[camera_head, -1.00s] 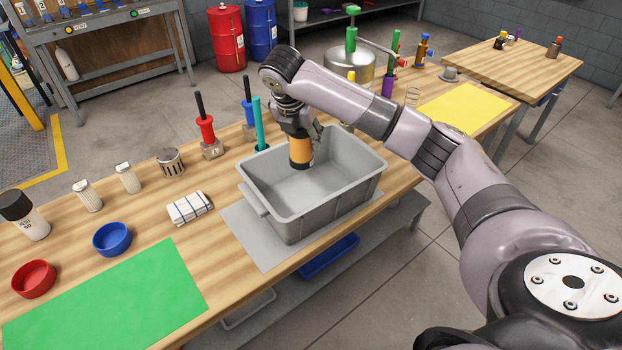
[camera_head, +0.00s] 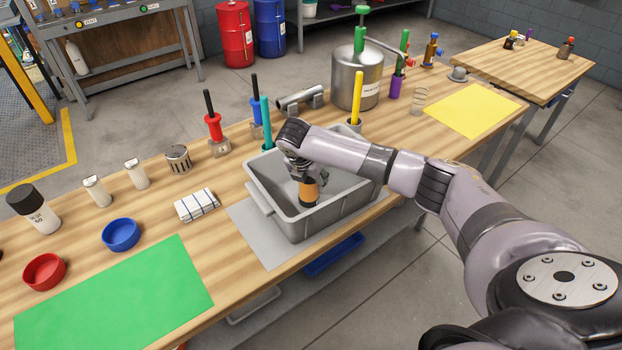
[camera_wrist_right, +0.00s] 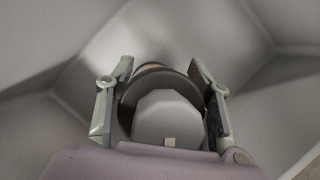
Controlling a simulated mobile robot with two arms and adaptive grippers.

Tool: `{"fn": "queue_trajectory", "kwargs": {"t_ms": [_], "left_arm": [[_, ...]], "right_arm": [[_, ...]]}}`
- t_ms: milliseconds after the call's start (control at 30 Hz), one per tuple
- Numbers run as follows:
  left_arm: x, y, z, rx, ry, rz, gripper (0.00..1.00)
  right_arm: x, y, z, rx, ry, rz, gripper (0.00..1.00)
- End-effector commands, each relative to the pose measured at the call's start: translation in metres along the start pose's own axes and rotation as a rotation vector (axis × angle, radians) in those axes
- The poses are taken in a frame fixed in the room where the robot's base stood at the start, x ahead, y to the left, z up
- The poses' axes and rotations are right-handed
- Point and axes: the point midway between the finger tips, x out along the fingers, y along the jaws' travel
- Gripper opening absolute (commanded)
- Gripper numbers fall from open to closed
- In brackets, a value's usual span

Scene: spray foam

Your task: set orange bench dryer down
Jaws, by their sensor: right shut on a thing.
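The orange bench dryer (camera_head: 308,191) is an orange cylinder with a dark lower end. My right gripper (camera_head: 309,178) is shut on it and holds it upright inside the grey bin (camera_head: 318,226). In the right wrist view the dryer's round dark top (camera_wrist_right: 165,105) sits between the two fingers of my right gripper (camera_wrist_right: 162,88), with grey bin walls around. The dryer's lower end is near the bin floor; I cannot tell if it touches. My left gripper is not in view.
The bin stands on a grey mat (camera_head: 248,232) on the wooden bench. Close behind it are a teal stick (camera_head: 266,122) and a yellow stick (camera_head: 357,98). A striped cloth (camera_head: 197,205) lies to the left. The green mat (camera_head: 115,295) is bare.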

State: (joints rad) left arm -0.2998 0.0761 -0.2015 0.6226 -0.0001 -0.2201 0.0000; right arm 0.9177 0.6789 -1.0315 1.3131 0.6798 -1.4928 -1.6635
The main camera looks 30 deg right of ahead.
Motion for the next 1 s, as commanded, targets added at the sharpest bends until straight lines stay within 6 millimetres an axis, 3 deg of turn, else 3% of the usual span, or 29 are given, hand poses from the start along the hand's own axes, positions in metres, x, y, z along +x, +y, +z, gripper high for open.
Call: {"fn": "queue_trajectory", "kwargs": {"t_ms": [233,267,500,867,1000], "left_arm": [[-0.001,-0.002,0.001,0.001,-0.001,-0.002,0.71],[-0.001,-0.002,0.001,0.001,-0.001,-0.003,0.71],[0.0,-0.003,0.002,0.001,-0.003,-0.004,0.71],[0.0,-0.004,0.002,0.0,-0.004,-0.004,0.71],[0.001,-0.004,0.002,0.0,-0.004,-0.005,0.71]], "right_arm": [[0.002,0.0,-0.001,0.0,0.0,0.0,0.05],[0.002,0.0,-0.001,0.0,0.0,-0.001,0.49],[0.002,0.0,-0.001,0.0,0.0,-0.001,0.65],[0.001,0.0,0.0,0.0,0.0,0.0,0.68],[-0.011,0.0,0.001,0.0,-0.001,0.001,0.68]]}}
